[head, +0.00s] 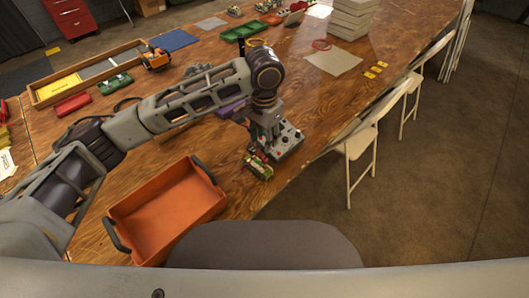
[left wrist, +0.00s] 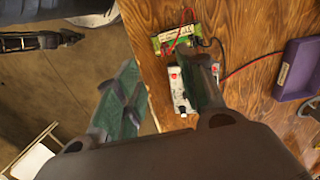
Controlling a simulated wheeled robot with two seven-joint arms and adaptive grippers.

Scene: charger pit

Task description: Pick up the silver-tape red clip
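My left gripper (head: 268,138) is over the grey charger box (head: 288,143) near the table's right edge. In the left wrist view the gripper (left wrist: 163,65) is open, its two green-padded fingers apart with nothing held between them. The right finger covers part of the charger (left wrist: 180,93). A green battery pack (head: 258,166) lies beside the charger; it also shows in the left wrist view (left wrist: 180,40) with red and black leads. A red lead (left wrist: 250,64) runs right from the charger area. I cannot make out a silver-taped red clip; the fingers may hide it.
An empty orange bin (head: 165,212) stands in front on the table. A purple tray (left wrist: 298,70) sits beside the charger. White folding chairs (head: 358,150) stand along the table's right edge. A dark jointed piece at the left wrist view's upper left may be my right gripper.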

